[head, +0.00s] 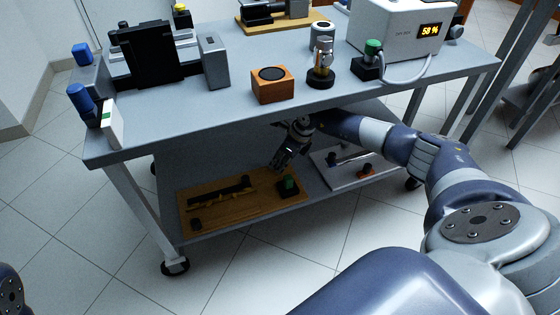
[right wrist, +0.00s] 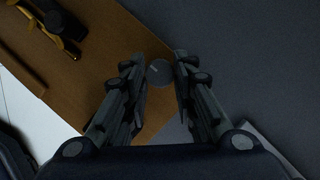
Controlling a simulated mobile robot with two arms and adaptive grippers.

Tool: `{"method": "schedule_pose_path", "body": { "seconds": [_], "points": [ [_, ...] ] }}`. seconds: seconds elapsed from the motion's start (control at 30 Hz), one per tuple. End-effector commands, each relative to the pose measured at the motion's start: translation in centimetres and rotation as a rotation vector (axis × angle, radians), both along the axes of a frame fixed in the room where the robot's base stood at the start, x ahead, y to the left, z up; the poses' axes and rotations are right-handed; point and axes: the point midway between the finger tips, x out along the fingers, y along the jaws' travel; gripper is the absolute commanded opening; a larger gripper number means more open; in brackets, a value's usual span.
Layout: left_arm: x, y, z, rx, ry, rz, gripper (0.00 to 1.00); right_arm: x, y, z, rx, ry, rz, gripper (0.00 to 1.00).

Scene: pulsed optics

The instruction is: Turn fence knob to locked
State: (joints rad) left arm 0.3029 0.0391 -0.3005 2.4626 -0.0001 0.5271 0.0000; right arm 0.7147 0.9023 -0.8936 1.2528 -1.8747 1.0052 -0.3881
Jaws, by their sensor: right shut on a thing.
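A brown board (head: 262,203) with a long black bar and yellow parts lies on the cart's lower shelf. A green-sided block or knob (head: 288,183) stands at its right end. My right gripper (head: 279,166) reaches in under the tabletop, pointing down near it. In the right wrist view my right gripper (right wrist: 159,66) is shut on a round dark knob (right wrist: 159,73), with a fingertip on each side. A short pale mark shows on the knob's top. I take it for the fence knob; no lock labels are legible. My left gripper is out of view.
The cart's tabletop (head: 215,118) is close above my right arm. It carries an orange-brown block (head: 272,85), a white box reading 58 % (head: 397,30) and several optics. A pale board (head: 345,176) with small parts lies to the right on the lower shelf.

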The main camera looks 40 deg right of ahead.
Motion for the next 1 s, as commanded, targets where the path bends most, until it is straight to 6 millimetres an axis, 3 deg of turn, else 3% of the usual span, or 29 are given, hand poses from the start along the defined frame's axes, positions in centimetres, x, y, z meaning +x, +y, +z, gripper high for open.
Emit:
{"method": "schedule_pose_path", "body": {
  "seconds": [0.17, 0.2, 0.3, 0.67, 0.83, 1.0],
  "points": [
    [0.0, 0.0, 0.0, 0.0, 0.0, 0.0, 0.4, -0.1, 0.0, -0.1, -0.002, 0.003, 0.0, 0.02],
    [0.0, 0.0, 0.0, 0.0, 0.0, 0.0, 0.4, -0.1, 0.0, -0.1, -0.002, 0.003, 0.0, 0.28],
    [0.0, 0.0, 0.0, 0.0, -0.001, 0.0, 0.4, -0.1, 0.0, -0.1, -0.002, 0.004, -0.001, 0.46],
    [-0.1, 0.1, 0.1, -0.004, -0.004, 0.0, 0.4, -0.1, -0.1, 0.2, -0.001, 0.002, -0.002, 0.46],
    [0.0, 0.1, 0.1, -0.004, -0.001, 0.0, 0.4, -0.7, -0.6, 2.1, -0.002, -0.001, -0.001, 0.46],
    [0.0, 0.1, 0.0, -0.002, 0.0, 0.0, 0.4, -3.9, -2.5, 2.6, -0.007, 0.009, -0.003, 0.46]
  ]
}}
